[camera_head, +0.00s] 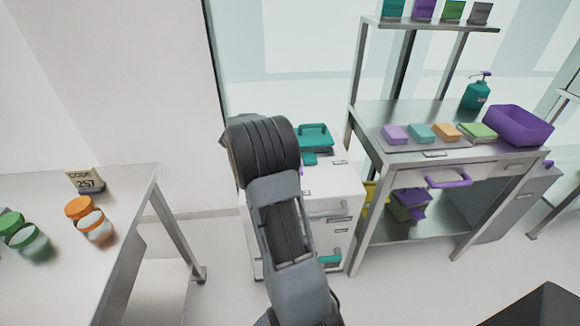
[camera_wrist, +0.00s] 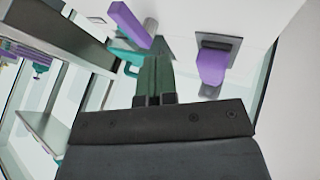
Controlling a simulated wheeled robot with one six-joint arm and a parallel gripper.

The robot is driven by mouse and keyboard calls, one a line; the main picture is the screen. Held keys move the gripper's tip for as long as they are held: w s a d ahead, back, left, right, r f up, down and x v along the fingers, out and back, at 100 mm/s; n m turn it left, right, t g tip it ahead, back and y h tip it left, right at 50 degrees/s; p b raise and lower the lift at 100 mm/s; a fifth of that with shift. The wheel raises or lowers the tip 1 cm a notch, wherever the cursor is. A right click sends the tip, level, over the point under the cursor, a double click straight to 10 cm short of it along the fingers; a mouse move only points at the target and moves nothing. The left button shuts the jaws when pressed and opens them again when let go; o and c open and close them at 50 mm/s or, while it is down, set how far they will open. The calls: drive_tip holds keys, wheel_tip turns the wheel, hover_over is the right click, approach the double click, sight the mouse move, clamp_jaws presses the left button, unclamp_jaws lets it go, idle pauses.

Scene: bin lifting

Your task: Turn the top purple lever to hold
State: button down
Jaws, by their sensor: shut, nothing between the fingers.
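In the wrist view a purple lever (camera_wrist: 211,66) hangs from a dark plate on a white surface, right of my fingers. A longer purple bar (camera_wrist: 129,24) lies left of the fingertips, with a grey rounded part beside it. I cannot tell which of the two is the top lever. My gripper (camera_wrist: 157,48) is shut and empty, its fingers pointing up the picture between the two purple parts. I see no clear contact with either. In the head view my arm hides the gripper and most of the levers' area; only a small purple bit shows beside the white cabinet (camera_head: 338,188).
A teal-handled box (camera_head: 314,137) sits on the cabinet. A metal workbench (camera_head: 375,115) on the right carries small coloured boxes, a purple bin (camera_head: 518,125) and a teal pump bottle (camera_head: 476,93). A white table (camera_head: 50,285) at left holds jars and a code sign (camera_head: 86,180).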

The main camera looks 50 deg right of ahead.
drive_tip(key=shift+f, duration=0.1)
drive_tip(key=x, duration=0.9)
drive_tip(key=shift+d, duration=0.1)
drive_tip(key=shift+s+d+f+p, duration=0.2)
drive_tip(key=shift+s+d+p, duration=0.3)
drive_tip(key=shift+s+d, duration=0.6)
drive_tip(key=shift+s+d+f, duration=0.1)
drive_tip(key=shift+s+d, duration=0.15)
drive_tip(key=shift+d, duration=0.35)
drive_tip(key=shift+f+n+b, duration=0.1)
drive_tip(key=shift+n+b, duration=0.2)
